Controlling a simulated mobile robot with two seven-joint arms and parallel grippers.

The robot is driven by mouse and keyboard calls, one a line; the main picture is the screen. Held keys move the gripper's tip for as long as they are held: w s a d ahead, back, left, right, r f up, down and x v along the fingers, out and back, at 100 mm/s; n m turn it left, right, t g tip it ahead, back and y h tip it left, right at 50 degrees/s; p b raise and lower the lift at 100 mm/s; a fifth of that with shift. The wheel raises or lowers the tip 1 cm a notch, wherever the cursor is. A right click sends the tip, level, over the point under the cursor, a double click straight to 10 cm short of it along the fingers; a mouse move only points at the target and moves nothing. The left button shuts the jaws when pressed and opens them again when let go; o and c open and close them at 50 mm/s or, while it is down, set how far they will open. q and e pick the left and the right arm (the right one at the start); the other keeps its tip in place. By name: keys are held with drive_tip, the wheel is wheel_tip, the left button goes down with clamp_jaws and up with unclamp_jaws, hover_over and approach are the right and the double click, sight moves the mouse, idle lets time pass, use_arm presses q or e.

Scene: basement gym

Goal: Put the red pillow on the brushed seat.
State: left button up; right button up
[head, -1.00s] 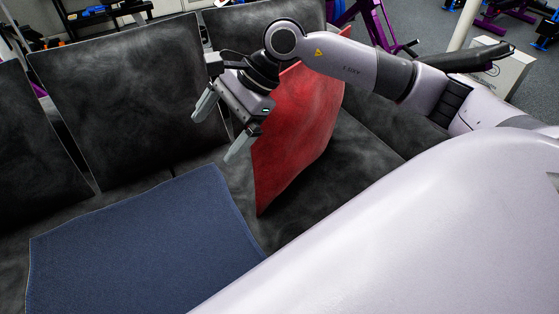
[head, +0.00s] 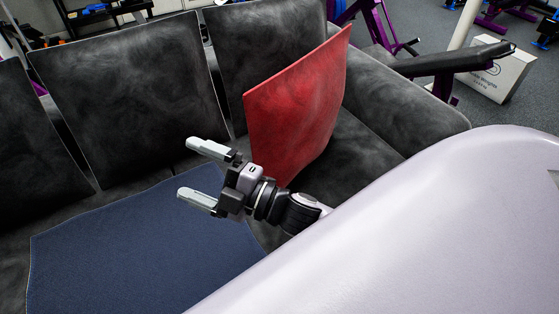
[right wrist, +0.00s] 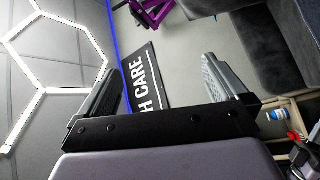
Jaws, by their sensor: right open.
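The red pillow (head: 297,105) stands tilted on edge on the right part of a dark grey, brushed-looking sofa seat (head: 345,150), near the right armrest. Its lower left corner is hidden behind my right gripper (head: 196,168). That gripper is open and empty in front of the pillow, its fingers pointing left over a flat blue pillow or cloth on the seat. In the right wrist view, my right gripper's two fingers (right wrist: 162,68) are apart with nothing between them. My left gripper is not in view.
The blue pillow or cloth (head: 130,245) covers the seat's middle. Dark back cushions (head: 130,90) line the back, and a padded armrest (head: 405,105) bounds the right. A white box (head: 495,75) and gym equipment stand beyond. The right wrist view shows a wall sign (right wrist: 150,80).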

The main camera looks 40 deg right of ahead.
drive_tip(key=s+d+f+m+g+h, duration=0.3)
drive_tip(key=s+f+m, duration=0.4)
drive_tip(key=f, duration=0.3)
drive_tip(key=s+d+f+m+g+h, duration=0.3)
drive_tip(key=s+d+f+m+h, duration=0.1)
drive_tip(key=f+m, duration=0.6)
drive_tip(key=s+f+h, duration=0.1)
drive_tip(key=s, duration=0.1)
drive_tip(key=shift+s+d+m+g+h, duration=0.2)
drive_tip(key=shift+s+m+g+h, duration=0.1)
drive_tip(key=shift+s, duration=0.05)
drive_tip(key=shift+r, duration=0.1)
wheel_tip(320, 180, up, 11)
drive_tip(key=d+p, duration=0.1)
drive_tip(key=p, duration=1.3)
drive_tip(key=shift+s+d, duration=0.15)
drive_tip(key=shift+s, duration=0.25)
